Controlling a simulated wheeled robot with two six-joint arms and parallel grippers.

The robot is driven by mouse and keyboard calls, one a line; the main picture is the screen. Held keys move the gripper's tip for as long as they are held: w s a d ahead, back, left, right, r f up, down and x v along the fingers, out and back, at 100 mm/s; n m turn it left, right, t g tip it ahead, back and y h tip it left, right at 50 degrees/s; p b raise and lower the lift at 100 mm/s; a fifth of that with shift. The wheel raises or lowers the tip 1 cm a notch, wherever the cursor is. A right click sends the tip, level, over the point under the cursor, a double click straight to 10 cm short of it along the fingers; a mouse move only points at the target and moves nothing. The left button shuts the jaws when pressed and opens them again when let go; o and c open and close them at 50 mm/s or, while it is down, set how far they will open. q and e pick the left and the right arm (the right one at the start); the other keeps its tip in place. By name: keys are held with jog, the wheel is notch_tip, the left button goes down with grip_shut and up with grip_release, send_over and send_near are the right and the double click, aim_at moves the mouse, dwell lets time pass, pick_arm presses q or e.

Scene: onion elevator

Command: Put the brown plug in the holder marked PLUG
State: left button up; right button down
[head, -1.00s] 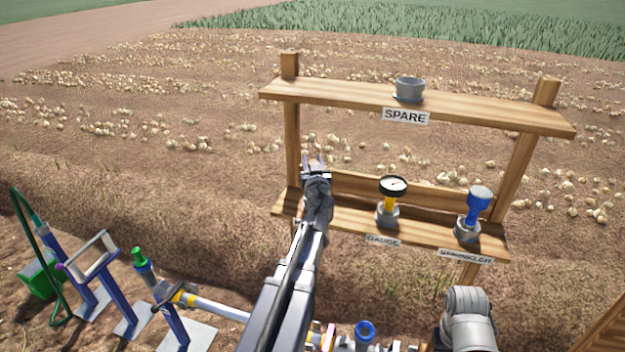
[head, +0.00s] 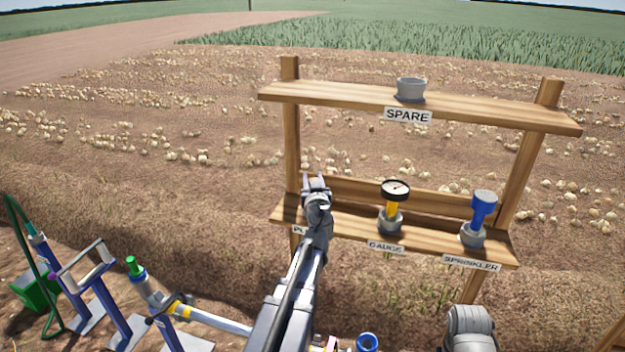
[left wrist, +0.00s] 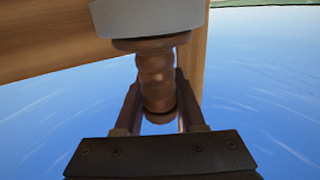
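The brown plug (left wrist: 158,75) shows in the left wrist view, with its ribbed handle between the two fingers of my left gripper (left wrist: 158,95). The fingers lie close along both sides of the handle and look shut on it. The plug's wide flange is against or very near a grey holder (left wrist: 150,18); I cannot tell how deep it sits. In the head view my left gripper (head: 315,183) is at the left end of the lower shelf and hides the plug and holder. The PLUG label (head: 298,230) is partly covered by my arm. My right gripper is not in view.
The lower shelf (head: 430,245) also bears a gauge (head: 394,200) and a blue sprinkler (head: 482,210) in their holders. An empty grey SPARE holder (head: 410,88) stands on the upper shelf (head: 480,110). Pipes and stands are at the lower left.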

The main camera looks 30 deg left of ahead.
pick_arm(q)
jog(key=o, duration=0.5)
jog(key=shift+c, duration=0.2)
jog(key=shift+r, duration=0.1)
